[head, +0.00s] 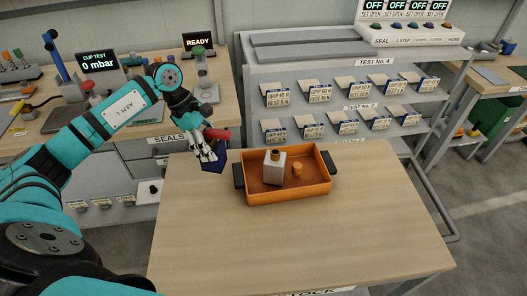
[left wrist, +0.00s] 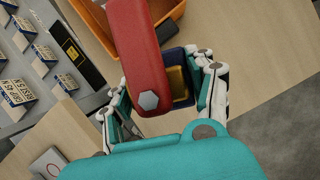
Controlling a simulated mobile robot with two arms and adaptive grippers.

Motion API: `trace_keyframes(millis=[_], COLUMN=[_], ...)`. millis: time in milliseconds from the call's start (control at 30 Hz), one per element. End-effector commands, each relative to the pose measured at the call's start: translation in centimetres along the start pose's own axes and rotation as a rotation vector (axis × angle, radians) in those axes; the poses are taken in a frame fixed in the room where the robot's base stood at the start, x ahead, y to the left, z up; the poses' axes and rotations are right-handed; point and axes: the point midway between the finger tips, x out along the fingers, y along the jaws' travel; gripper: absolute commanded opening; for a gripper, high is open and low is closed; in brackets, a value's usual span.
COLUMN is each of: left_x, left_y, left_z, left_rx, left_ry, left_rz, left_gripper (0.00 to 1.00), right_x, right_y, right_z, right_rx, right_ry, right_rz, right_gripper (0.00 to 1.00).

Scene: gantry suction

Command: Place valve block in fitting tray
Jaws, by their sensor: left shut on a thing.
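The valve block (head: 213,161) is dark blue with a red lever (head: 216,134) on top. My left gripper (head: 207,153) is shut on it, just left of the fitting tray and over the wooden table; I cannot tell whether it touches the table. In the left wrist view the red lever (left wrist: 140,50) hides much of the blue block (left wrist: 182,90), which shows a yellow inner part, between my fingers. The fitting tray (head: 288,194) is orange with dark handles. It holds a grey-white block (head: 274,170) with a brass top and a small brass fitting (head: 297,169). My right gripper is not seen.
The wooden table (head: 300,240) is clear in front and to the right of the tray. Behind it stands a grey rack (head: 340,105) with labelled bins. A bench (head: 135,122) with test gear is at the back left.

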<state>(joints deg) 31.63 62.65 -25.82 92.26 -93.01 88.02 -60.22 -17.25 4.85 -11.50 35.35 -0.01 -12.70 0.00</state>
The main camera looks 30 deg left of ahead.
Motion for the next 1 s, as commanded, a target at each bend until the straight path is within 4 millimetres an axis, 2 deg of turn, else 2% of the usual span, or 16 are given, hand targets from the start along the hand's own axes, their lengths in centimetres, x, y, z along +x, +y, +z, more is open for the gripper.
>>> trace_keyframes(millis=[33,167,333,500,700,1000], left_x=[0.0,1.4,3.2,4.6,5.4,8.2], left_y=[0.7,2.1,3.9,5.0,5.4,5.3], left_z=[1.7,4.3,7.5,9.4,9.8,8.6], left_rx=[0.005,0.004,0.003,0.001,0.0,0.0], left_ry=[-0.009,-0.007,-0.007,-0.003,-0.001,-0.002], left_rz=[0.002,0.001,0.001,0.002,0.002,0.002], left_gripper=[0.0,0.0,0.0,0.0,0.0,0.0], right_x=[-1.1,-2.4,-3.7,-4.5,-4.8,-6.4], right_y=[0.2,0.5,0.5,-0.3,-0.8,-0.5], right_z=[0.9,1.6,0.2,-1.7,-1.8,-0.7], right_rx=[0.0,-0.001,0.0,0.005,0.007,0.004], right_ry=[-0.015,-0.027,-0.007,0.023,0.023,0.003], right_rz=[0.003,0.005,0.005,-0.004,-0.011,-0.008], right_gripper=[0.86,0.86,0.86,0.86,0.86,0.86])
